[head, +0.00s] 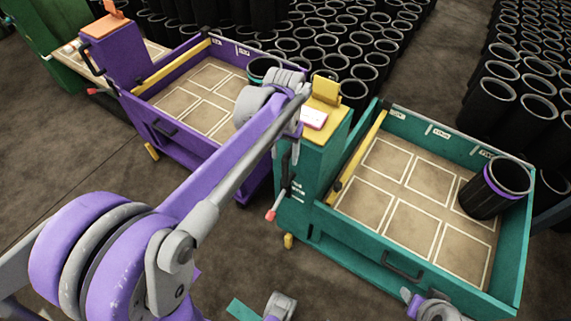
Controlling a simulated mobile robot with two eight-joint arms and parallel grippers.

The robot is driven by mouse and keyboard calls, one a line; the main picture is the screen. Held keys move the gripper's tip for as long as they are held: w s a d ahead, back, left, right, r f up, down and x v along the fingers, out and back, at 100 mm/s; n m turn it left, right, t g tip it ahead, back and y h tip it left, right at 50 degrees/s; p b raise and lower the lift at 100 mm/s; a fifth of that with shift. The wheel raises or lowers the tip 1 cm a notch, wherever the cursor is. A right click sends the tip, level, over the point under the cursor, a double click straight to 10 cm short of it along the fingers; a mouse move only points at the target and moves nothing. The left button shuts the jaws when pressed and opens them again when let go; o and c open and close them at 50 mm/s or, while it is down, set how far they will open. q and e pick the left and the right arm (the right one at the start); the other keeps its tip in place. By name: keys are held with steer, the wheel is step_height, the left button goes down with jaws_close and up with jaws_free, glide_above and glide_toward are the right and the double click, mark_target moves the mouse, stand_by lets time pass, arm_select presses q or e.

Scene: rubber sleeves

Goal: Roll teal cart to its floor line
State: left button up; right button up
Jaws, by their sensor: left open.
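The teal cart (330,247) stands at the right, with a pale bed marked in white rectangles. A black sleeve with a purple band (490,190) leans in its far right corner. A dark upright handle (286,177) and a red-tipped lever (270,215) are on the left side of its column. My left gripper (294,152) points down beside that column, close to the handle. It is open; I cannot tell whether it touches the handle. A teal strip (245,309) shows at the bottom edge, partly hidden. My right gripper cannot be made out.
A purple cart (180,148) stands at the left, close to the teal cart, with a teal-banded sleeve (263,68) in it. A green bench (68,75) is at the far left. Rows of black sleeves (340,38) crowd the back and right. Bare floor (40,140) lies at the left.

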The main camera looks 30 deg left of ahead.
mark_target(285, 165)
arm_select(q)
step_height(285, 165, down, 6)
steer(key=shift+w+r+b, duration=0.1)
steer(key=shift+w+b, duration=0.05)
steer(key=shift+b, duration=0.2)
jaws_close()
stand_by(1.3)
